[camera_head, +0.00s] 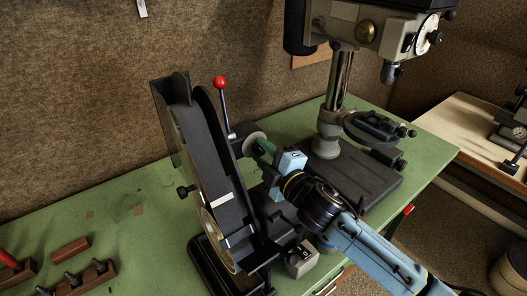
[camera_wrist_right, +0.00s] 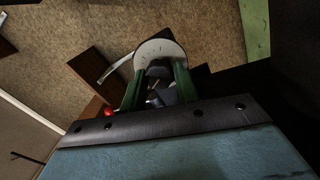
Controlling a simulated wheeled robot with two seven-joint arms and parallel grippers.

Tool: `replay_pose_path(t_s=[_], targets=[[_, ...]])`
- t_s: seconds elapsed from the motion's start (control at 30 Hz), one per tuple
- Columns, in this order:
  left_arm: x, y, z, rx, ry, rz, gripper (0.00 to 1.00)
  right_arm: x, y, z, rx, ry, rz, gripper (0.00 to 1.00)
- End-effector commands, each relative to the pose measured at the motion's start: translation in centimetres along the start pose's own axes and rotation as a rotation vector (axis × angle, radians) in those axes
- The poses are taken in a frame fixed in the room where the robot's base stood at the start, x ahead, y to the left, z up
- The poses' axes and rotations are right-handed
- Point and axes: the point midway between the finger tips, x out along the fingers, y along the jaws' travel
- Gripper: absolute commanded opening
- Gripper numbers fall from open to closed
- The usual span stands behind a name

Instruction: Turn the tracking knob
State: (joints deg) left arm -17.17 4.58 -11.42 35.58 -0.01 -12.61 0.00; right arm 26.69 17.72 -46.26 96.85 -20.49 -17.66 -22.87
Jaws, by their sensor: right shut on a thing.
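The belt sander (camera_head: 210,150) stands on the green bench, a dark tilted body with a red-ball lever (camera_head: 219,83) on top. My right gripper (camera_head: 263,147) reaches in from the lower right to the sander's upper right side, beside a pale round disc (camera_head: 254,138). In the right wrist view its two green fingers (camera_wrist_right: 159,88) are shut on a dark knob (camera_wrist_right: 158,76), which I take as the tracking knob, in front of the pale disc (camera_wrist_right: 160,50). The fingers partly hide the knob. Another black knob (camera_head: 183,191) sits on the sander's left side. My left gripper is out of view.
A drill press (camera_head: 330,135) stands close behind my right gripper, its base and table near the arm. A small grey box (camera_head: 301,260) sits below my right arm. Wooden holders (camera_head: 85,278) lie at the lower left. The bench (camera_head: 120,205) left of the sander is mostly clear.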

Motion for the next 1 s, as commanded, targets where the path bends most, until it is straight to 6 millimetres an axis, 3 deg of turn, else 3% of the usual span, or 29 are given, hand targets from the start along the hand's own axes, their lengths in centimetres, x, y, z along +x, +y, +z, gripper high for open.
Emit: replay_pose_path(t_s=[0.63, 0.67, 0.8, 1.0], targets=[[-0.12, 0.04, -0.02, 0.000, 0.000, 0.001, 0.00, -0.01, -0.07, 0.05, -0.064, 0.001, 0.001, 0.08], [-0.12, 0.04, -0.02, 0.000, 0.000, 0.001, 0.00, -0.01, -0.06, 0.05, -0.064, 0.001, 0.001, 0.33], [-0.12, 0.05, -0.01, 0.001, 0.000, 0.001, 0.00, -0.01, -0.06, 0.05, -0.063, 0.001, 0.001, 0.51], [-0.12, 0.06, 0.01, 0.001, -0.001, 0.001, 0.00, -0.01, -0.04, 0.03, -0.063, 0.002, 0.002, 0.52]])
